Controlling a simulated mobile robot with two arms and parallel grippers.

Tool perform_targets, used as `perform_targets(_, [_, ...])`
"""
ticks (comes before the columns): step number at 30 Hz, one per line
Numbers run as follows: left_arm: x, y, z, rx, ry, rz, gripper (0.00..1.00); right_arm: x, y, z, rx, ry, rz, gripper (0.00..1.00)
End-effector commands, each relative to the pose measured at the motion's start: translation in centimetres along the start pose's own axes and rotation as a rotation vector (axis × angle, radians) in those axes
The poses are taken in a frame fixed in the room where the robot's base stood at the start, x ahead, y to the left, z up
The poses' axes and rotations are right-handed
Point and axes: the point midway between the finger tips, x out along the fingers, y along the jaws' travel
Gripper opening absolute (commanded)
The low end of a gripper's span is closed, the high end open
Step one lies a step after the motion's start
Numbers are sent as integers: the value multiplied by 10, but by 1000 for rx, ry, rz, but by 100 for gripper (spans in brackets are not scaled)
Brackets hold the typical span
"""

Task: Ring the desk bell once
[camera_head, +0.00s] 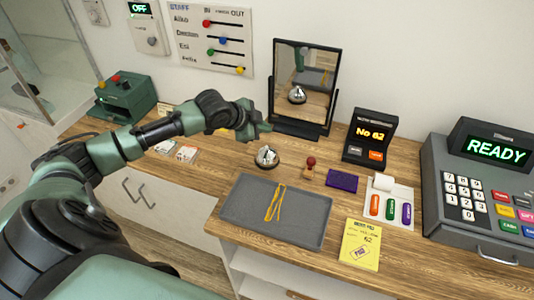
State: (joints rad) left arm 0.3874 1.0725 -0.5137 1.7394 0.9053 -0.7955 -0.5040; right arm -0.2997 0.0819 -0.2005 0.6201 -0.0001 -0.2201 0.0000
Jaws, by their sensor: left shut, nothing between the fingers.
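The silver desk bell (267,156) stands upright on the wooden counter, behind the grey tray. My left gripper (264,127) is shut and empty. It shows above and slightly left of the bell in the picture, with a visible gap between them. I cannot tell its exact height or depth relative to the bell. A second bell shape shows in the mirror (322,75) and is a reflection. My right gripper is out of view.
The grey tray (240,213) holds a yellow band. A red-knobbed stamp (310,165), purple pad (342,181), number display (369,140), yellow ticket (360,245) and cash register (480,200) stand right of the bell. A green machine (125,97) stands at the left.

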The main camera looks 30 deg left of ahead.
Motion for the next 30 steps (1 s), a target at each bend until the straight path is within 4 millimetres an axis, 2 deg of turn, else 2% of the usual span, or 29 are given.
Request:
perform_targets(1, [11,8,8,0,0,-1,0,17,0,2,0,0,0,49])
perform_targets(4, [20,14,14,1,1,-1,0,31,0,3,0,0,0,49])
perform_targets(12, [33,24,23,0,0,0,0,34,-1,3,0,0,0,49])
perform_targets(30, [33,24,24,0,0,0,0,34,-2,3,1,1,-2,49])
